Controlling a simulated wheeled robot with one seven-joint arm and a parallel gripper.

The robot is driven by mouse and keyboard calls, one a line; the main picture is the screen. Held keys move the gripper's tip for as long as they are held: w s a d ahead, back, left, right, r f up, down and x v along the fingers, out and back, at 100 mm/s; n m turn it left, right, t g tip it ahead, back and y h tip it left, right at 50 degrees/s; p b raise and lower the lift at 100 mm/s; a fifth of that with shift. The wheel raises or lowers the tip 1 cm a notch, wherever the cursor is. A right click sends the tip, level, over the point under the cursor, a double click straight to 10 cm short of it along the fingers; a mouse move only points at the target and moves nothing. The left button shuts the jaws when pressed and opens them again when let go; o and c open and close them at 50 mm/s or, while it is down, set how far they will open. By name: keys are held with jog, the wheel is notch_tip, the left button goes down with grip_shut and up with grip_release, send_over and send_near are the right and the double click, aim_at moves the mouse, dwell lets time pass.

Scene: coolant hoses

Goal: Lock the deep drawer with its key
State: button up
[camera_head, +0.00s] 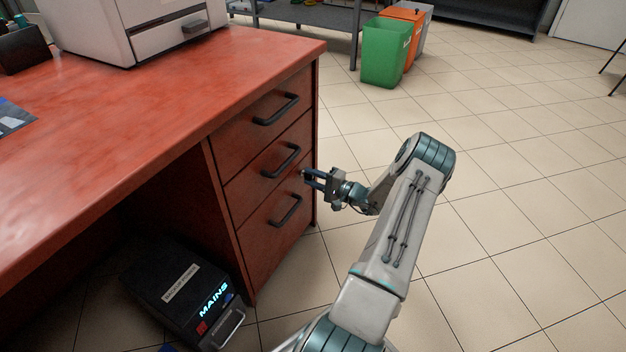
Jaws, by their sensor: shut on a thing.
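The red desk's pedestal has a stack of three closed drawers with dark bar handles. The bottom drawer (262,238) looks the tallest, so I take it as the deep drawer. Above it are the middle drawer (245,186) and the top drawer (240,138). My gripper (306,176) is at the right edge of the drawer fronts, at about the middle drawer's height, pointing left toward them. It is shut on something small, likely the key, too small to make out. I cannot tell whether it touches the front. No lock is clearly visible.
A black box marked MAINS (180,295) stands on the floor left of the pedestal. A white cabinet-like machine (130,28) sits on the desk top (120,130). A green bin (384,54) and an orange bin (408,28) stand behind. The tiled floor at right is clear.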

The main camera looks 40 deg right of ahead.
jog(key=shift+n, duration=0.6)
jog(key=o, duration=1)
jog(key=p+v, duration=0.3)
jog(key=v, duration=1.1)
jog(key=shift+w+f+p, duration=0.1)
jog(key=shift+p, duration=0.25)
